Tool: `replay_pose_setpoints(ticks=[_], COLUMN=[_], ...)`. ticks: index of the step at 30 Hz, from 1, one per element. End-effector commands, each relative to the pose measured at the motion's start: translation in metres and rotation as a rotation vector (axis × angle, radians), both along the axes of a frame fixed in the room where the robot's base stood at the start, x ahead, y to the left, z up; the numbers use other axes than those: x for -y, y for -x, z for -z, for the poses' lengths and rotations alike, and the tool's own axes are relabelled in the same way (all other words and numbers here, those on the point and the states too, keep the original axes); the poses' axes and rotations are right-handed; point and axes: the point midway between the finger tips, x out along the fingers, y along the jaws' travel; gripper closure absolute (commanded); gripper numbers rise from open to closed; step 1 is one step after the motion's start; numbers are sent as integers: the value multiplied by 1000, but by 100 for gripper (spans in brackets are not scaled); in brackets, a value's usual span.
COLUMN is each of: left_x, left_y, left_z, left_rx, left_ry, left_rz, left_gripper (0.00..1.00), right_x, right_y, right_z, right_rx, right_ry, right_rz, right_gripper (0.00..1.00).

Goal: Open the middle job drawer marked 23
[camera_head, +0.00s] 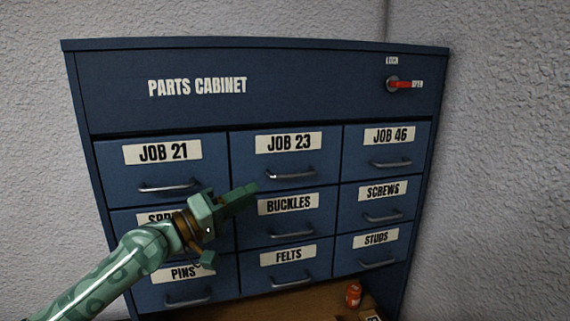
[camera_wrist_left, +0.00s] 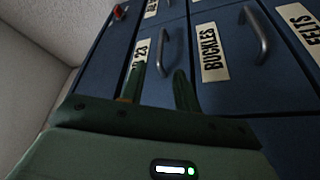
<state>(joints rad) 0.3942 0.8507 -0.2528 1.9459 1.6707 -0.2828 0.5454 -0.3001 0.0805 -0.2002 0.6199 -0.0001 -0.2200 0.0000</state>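The middle top drawer, labelled JOB 23 (camera_head: 250,165), is shut in the dark blue parts cabinet (camera_head: 300,85). Its grey bar handle (camera_head: 291,174) runs along the lower front. In the left wrist view the same handle (camera_wrist_left: 163,52) lies just beyond my fingertips, roughly in line with the gap between them. My left gripper (camera_head: 250,194) is in front of the cabinet, just below and left of that handle. Its two fingers (camera_wrist_left: 160,78) are apart with nothing between them. My right gripper is not in view.
A red lock lever (camera_head: 401,84) points toward OPEN. The neighbouring JOB 21 (camera_head: 163,152), JOB 46 (camera_head: 389,135) and BUCKLES (camera_head: 289,204) drawers are shut. A small orange-red container (camera_head: 354,294) stands on the wooden surface (camera_head: 320,300) below. Plain walls flank the cabinet.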

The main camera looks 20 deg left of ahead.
Motion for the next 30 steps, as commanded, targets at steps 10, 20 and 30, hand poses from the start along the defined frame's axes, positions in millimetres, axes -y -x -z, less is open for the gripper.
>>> replay_pose_setpoints(ticks=[10,20,30], left_x=[46,57,57], left_y=[-62,-78,-78], left_z=[-19,-19,-19], left_rx=[1,-1,-1], left_ry=[1,-3,-3], left_rz=[0,-1,-1], left_gripper=[68,68,100], right_x=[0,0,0], right_y=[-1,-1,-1], right_z=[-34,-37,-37], right_rx=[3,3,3], right_ry=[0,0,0], right_rz=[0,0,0], right_gripper=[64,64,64])
